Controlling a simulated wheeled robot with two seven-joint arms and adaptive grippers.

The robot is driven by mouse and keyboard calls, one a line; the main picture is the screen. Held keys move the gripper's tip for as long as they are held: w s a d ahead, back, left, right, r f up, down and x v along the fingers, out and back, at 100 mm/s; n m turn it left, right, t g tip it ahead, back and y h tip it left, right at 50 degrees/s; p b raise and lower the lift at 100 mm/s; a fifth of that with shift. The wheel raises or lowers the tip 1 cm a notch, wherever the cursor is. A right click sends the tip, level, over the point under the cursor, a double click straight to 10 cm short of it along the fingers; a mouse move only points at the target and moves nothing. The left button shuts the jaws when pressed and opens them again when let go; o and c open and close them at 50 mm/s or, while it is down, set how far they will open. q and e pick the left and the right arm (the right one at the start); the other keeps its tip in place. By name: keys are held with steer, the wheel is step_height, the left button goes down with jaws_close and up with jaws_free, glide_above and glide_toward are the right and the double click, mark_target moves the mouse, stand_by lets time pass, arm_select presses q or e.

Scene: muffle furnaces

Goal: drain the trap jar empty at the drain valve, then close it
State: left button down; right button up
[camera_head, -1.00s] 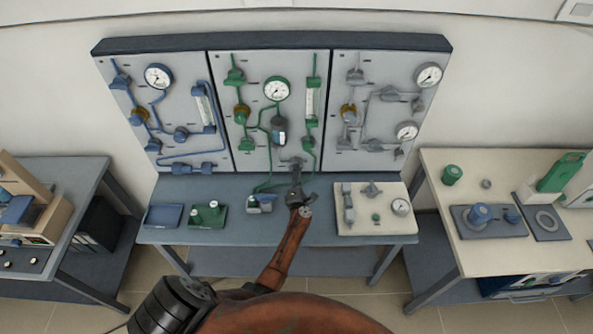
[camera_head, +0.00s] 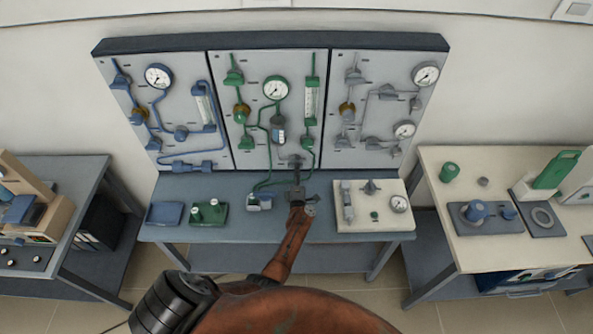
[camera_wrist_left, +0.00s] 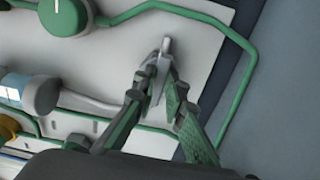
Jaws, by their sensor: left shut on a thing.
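The trap jar (camera_head: 278,132) hangs on the middle panel among green tubing; its liquid level is too small to read. In the left wrist view, what looks like the jar (camera_wrist_left: 15,88) is at the left edge, with a grey tube running from it towards my fingers. The grey drain valve (camera_head: 295,161) is low on the middle panel, partly hidden by my left gripper (camera_head: 296,178). In the left wrist view my left gripper (camera_wrist_left: 158,90) is shut on the grey valve handle (camera_wrist_left: 165,48), whose tip shows beyond the fingers. My right gripper is not in view.
Green tubing (camera_wrist_left: 247,75) runs close to the fingers. On the bench below stand a blue tray (camera_head: 164,214), a green tray (camera_head: 222,222), a small grey device (camera_head: 259,203) and a white board with fittings (camera_head: 353,219).

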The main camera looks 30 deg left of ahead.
arm_select(q)
steer(key=c, duration=2)
jaws_free()
